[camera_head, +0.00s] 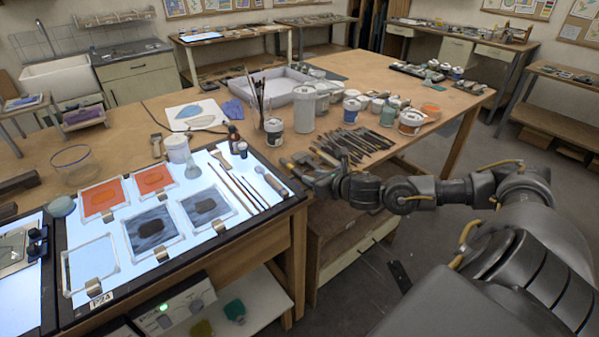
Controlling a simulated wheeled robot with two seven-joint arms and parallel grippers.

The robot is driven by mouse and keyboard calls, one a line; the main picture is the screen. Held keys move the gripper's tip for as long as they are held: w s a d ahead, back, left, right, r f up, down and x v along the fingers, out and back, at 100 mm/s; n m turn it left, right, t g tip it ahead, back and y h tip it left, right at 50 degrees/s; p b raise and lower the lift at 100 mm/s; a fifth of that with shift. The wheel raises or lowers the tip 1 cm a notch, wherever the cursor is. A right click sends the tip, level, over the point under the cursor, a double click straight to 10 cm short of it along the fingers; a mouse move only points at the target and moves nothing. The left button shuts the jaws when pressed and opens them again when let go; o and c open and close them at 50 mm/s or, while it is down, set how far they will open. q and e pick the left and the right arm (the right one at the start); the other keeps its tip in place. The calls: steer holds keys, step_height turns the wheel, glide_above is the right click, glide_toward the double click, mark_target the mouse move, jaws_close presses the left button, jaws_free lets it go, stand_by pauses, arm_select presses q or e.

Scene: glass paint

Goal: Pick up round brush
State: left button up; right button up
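Several thin brushes (243,190) lie side by side on the right part of the lit glass panel. I cannot tell which is the round brush. A tool with a thicker grey end (271,181) lies at the panel's right edge. More dark-handled brushes and tools (352,146) lie in a row on the wooden table. My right gripper (303,172) is low over the table's front edge, between the panel and that row. Its fingers are small and dark against the tools, so I cannot see their opening or whether they touch anything. My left gripper is out of view.
Orange and grey glass pieces (153,222) lie on the light panel (190,252). A glass bowl (75,166), a white jar (177,149), a brush pot (274,131) and several paint jars (411,121) stand around. A white tray (268,84) sits behind. Bare wood (350,75) shows at the back.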

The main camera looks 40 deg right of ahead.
mark_target(301, 173)
steer(key=shift+w+f, duration=0.2)
steer(key=shift+w, duration=0.35)
steer(key=shift+w+p, duration=0.2)
steer(key=shift+p, duration=0.15)
steer(key=p+x, duration=0.2)
steer(key=x, duration=0.2)
steer(key=shift+w+f, duration=0.1)
steer(key=shift+w, duration=0.1)
steer(key=shift+w+f, duration=0.15)
jaws_close()
